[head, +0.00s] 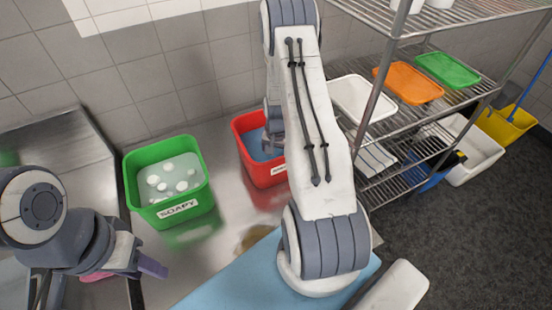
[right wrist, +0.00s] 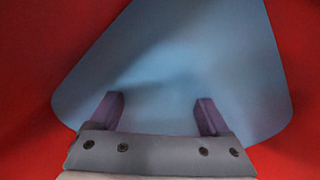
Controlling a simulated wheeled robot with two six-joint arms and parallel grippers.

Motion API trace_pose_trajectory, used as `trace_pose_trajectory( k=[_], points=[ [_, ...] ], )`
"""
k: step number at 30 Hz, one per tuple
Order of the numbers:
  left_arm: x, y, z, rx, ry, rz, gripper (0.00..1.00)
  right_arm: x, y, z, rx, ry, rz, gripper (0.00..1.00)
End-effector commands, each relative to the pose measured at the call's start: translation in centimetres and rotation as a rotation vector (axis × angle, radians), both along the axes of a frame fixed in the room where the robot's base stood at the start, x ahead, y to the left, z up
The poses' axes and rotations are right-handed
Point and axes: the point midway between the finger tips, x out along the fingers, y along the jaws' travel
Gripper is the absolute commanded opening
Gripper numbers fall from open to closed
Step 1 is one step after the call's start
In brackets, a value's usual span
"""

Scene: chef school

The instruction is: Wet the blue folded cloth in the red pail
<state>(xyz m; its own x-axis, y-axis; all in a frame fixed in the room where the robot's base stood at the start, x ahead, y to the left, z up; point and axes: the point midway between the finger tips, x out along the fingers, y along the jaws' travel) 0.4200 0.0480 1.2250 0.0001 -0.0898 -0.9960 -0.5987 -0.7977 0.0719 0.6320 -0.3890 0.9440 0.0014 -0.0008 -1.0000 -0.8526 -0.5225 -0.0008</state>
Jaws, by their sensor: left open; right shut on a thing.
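The red pail (head: 250,158) stands on the steel counter against the tiled wall, partly hidden behind my right arm. Its red walls (right wrist: 30,60) fill the sides of the right wrist view. My right gripper (right wrist: 160,103) points down into the pail, its purple fingers apart with pale blue between and beyond them. It is shut on the blue folded cloth; I cannot tell cloth from water in this blue area (right wrist: 190,50). Blue also shows inside the pail in the head view (head: 258,145). My left gripper (head: 140,264) is open and empty, low at the left.
A green pail (head: 137,188) labelled SOAPY, with suds, stands left of the red one. A light blue mat (head: 235,287) lies in front. A wire rack (head: 400,125) with white, orange and green trays stands right. A yellow bucket (head: 505,130) is beyond. Bare counter lies between the pails.

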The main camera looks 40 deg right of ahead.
Motion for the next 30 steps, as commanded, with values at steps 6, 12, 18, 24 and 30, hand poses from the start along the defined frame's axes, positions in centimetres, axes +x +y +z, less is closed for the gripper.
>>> trace_pose_trajectory(
  k=[6, 12, 18, 24, 30],
  points=[
    [0.0, 0.0, 0.0, 0.000, 0.000, 0.000, 0.42, -0.1, 0.1, -0.1, 0.001, 0.002, 0.000, 0.36],
    [0.0, 0.0, 0.9, 0.000, 0.000, 0.000, 0.42, -0.1, 0.0, 1.1, 0.001, 0.002, 0.000, 0.36],
    [0.0, 0.0, 2.1, 0.000, 0.000, 0.000, 0.42, -0.1, 0.0, 2.8, 0.001, 0.002, 0.000, 0.36],
    [0.0, 0.0, 3.2, 0.000, 0.000, 0.000, 0.42, 0.0, 0.0, 4.4, 0.001, 0.001, 0.000, 0.36],
    [0.0, 0.0, 4.3, 0.000, 0.000, 0.000, 0.42, 0.0, 0.0, 6.0, 0.001, 0.001, 0.000, 0.36]
  ],
)
